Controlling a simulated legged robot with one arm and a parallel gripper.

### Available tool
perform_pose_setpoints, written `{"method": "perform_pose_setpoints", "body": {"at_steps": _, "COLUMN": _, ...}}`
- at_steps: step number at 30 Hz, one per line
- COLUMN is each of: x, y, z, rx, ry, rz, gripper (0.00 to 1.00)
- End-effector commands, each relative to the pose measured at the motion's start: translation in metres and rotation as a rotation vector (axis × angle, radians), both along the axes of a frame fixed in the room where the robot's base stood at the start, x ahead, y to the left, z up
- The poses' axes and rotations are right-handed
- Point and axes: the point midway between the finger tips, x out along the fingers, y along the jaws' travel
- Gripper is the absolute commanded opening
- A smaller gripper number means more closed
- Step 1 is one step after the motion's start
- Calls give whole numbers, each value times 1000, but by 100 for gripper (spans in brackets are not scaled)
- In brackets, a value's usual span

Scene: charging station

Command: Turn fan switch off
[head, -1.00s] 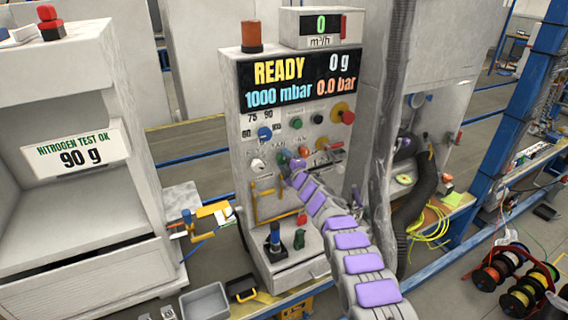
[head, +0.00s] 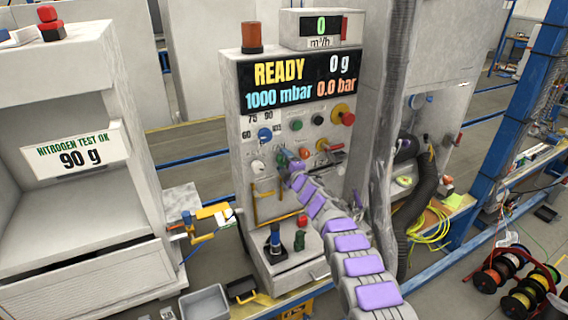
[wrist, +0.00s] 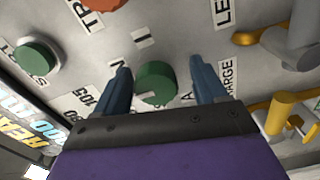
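The grey control panel (head: 268,125) stands in the middle of the head view, with several knobs and buttons. In the wrist view a green rotary knob (wrist: 156,84) with a pale pointer mark sits between the two blue fingers of my gripper (wrist: 160,66). The fingers are apart, one on each side, with visible gaps to the knob. Whether this knob is the fan switch cannot be told, as the labels near it are partly hidden. In the head view my gripper (head: 284,158) is at the lower middle of the panel and hides part of the controls.
A green button (wrist: 37,56) is left in the wrist view; a yellow handle (wrist: 285,110) and a grey-and-yellow lever (wrist: 285,42) are right. The display (head: 300,78) reads READY.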

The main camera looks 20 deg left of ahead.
Motion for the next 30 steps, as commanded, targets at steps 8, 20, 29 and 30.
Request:
{"method": "perform_pose_setpoints", "body": {"at_steps": 8, "x": 0, "y": -3, "z": 3, "rx": 3, "ry": -3, "rz": -1, "gripper": 72}}
{"method": "perform_pose_setpoints", "body": {"at_steps": 20, "x": -11, "y": -18, "z": 5, "rx": 9, "ry": -2, "rz": 0, "gripper": 72}}
{"method": "perform_pose_setpoints", "body": {"at_steps": 29, "x": -23, "y": -32, "z": 2, "rx": 3, "ry": -2, "rz": -3, "gripper": 72}}
{"method": "perform_pose_setpoints", "body": {"at_steps": 30, "x": -25, "y": -35, "z": 2, "rx": 3, "ry": -1, "rz": -4, "gripper": 72}}
